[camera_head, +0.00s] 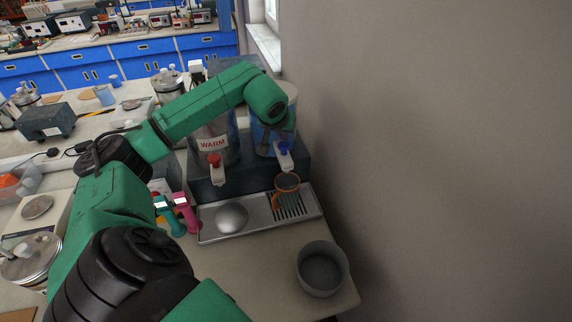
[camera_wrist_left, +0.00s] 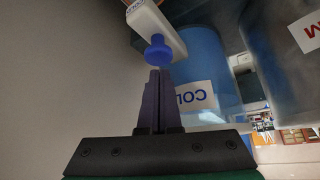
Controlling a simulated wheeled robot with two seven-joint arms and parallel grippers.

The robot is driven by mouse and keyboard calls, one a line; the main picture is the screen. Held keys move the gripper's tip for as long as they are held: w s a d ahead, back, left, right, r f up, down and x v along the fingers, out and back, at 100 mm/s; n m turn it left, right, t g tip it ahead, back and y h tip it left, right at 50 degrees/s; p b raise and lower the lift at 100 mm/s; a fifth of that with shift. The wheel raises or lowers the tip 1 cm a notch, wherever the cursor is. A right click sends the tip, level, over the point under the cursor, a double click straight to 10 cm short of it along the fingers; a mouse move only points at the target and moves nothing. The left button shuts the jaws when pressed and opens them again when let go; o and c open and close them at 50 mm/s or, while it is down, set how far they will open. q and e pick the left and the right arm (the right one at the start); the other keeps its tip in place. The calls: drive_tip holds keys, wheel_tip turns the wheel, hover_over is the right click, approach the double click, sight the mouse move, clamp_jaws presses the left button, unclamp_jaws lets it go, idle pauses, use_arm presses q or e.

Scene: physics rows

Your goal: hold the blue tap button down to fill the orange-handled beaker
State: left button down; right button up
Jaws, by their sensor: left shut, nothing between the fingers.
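The blue tap button (camera_head: 284,147) sits on the white tap of the cold-water container (camera_head: 261,136). In the left wrist view the blue button (camera_wrist_left: 158,50) is just beyond my fingertips; I cannot tell whether they touch it. My left gripper (camera_wrist_left: 158,76) is shut and empty. In the head view it is mostly hidden by its arm, close to the blue tap. The orange-handled beaker (camera_head: 287,183) stands on the slotted grate below the blue tap. Its fill level is too small to tell. My right gripper is not in view.
The red tap button (camera_head: 214,160) is on the "WARM" container (camera_head: 213,140) to the left. A grey bowl (camera_head: 322,269) stands near the front edge. A wall is close on the right.

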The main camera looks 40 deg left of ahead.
use_arm(q)
drive_tip(key=shift+f, duration=0.2)
drive_tip(key=shift+f+b, duration=0.25)
drive_tip(key=shift+b, duration=0.1)
drive_tip(key=shift+f+b, duration=0.5)
drive_tip(key=shift+f, duration=0.25)
idle(6.7)
